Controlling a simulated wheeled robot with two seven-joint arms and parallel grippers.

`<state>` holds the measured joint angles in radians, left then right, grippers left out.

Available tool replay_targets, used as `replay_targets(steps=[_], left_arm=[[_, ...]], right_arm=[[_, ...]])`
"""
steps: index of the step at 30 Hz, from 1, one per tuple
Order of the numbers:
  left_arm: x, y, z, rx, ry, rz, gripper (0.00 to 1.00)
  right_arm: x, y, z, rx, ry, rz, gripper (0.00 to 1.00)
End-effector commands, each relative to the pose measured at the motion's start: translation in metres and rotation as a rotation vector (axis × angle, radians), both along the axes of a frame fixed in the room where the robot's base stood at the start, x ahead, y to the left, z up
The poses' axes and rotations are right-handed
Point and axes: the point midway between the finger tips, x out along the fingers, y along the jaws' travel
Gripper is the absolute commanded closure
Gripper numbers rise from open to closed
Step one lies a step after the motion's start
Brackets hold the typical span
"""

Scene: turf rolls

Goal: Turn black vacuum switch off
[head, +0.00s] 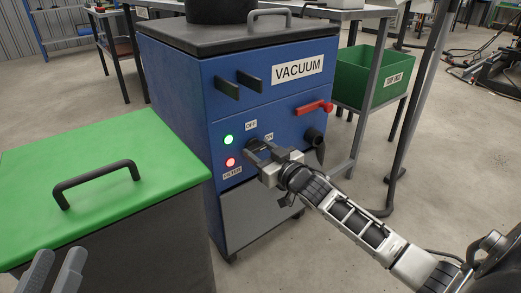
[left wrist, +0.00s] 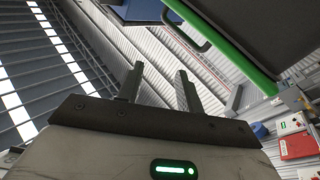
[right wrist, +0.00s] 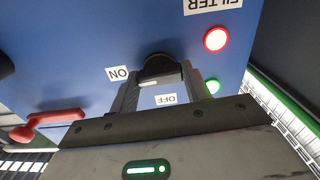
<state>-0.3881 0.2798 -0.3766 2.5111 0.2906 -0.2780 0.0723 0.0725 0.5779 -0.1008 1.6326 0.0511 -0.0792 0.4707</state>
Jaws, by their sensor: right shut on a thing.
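The blue vacuum cabinet (head: 265,95) stands in the middle of the head view. Its black switch knob (right wrist: 160,68) sits between the ON label (right wrist: 118,73) and the OFF label (right wrist: 166,99) in the right wrist view. My right gripper (head: 256,151) is shut on the knob, with a finger on each side. The fingers hide most of the knob in the head view. A pale mark shows on the knob's edge; its exact setting is unclear. The green light (head: 228,139) and red light (head: 230,161) are lit. My left gripper (head: 55,270) is open and empty at lower left.
A green-lidded bin (head: 110,175) with a black handle stands left of the cabinet. A red lever (head: 314,108) and a black pipe stub (head: 312,136) are right of the knob. A green crate (head: 365,75) stands on a shelf behind.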

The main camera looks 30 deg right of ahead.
Motion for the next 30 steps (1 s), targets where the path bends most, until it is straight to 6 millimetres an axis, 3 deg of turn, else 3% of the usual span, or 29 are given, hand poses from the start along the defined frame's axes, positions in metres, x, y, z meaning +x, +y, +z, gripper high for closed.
replay_targets(steps=[10, 30], left_arm=[[-0.025, -0.008, -0.042, -0.107, 0.396, -0.047, 0.64], [-0.022, -0.001, -0.052, 0.063, 0.407, 0.008, 0.64]], right_arm=[[0.000, 0.000, 0.003, -0.256, -0.018, 0.001, 0.76], [0.000, 0.000, 0.000, -0.893, -0.069, 0.001, 0.76]])
